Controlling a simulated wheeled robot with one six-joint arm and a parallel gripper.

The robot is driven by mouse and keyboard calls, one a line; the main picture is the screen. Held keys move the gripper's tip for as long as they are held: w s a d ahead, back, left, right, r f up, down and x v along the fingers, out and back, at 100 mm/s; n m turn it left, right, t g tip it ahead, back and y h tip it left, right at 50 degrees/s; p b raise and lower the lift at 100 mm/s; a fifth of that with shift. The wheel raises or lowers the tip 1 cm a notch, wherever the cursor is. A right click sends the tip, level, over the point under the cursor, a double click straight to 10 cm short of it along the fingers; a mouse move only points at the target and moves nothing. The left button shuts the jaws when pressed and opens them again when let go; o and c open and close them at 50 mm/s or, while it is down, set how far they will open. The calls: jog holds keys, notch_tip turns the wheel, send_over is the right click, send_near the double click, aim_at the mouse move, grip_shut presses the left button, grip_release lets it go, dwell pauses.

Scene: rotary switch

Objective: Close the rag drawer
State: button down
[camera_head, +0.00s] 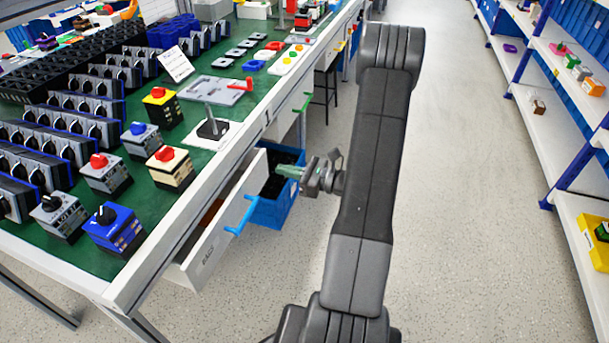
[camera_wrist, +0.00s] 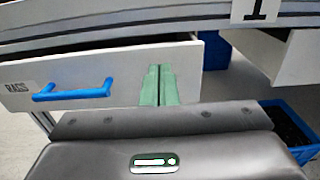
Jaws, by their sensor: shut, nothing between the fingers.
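The rag drawer (camera_head: 222,217) stands open under the green-topped workbench, with a white front and a blue handle (camera_head: 240,217). In the wrist view its front (camera_wrist: 115,72) carries a "RAGS" label (camera_wrist: 17,87) at the left, with the blue handle (camera_wrist: 72,94) beside it. My gripper (camera_head: 280,170) is near the drawer's far end in the head view. In the wrist view its green fingers (camera_wrist: 157,86) are together and empty, in front of the right part of the drawer front, right of the handle. I cannot tell whether they touch it.
A blue crate (camera_head: 277,211) sits on the floor behind the open drawer; it also shows at right in the wrist view (camera_wrist: 302,151). The workbench (camera_head: 107,262) holds many switches. Shelving (camera_head: 573,205) stands at the right, with clear floor (camera_head: 470,200) between.

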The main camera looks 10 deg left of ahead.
aim_at(257, 163)
jog(key=a, duration=0.5)
jog(key=shift+w+a+b, duration=0.25)
jog(key=shift+a+b, duration=0.05)
jog(key=a, duration=0.4)
jog(key=shift+w, duration=0.1)
jog(key=shift+w+r, duration=0.1)
jog(key=s+d, duration=0.1)
jog(key=d, duration=1.3)
jog(key=shift+d+p, duration=0.2)
jog(key=shift+p, duration=0.2)
jog(key=shift+s+a, duration=0.1)
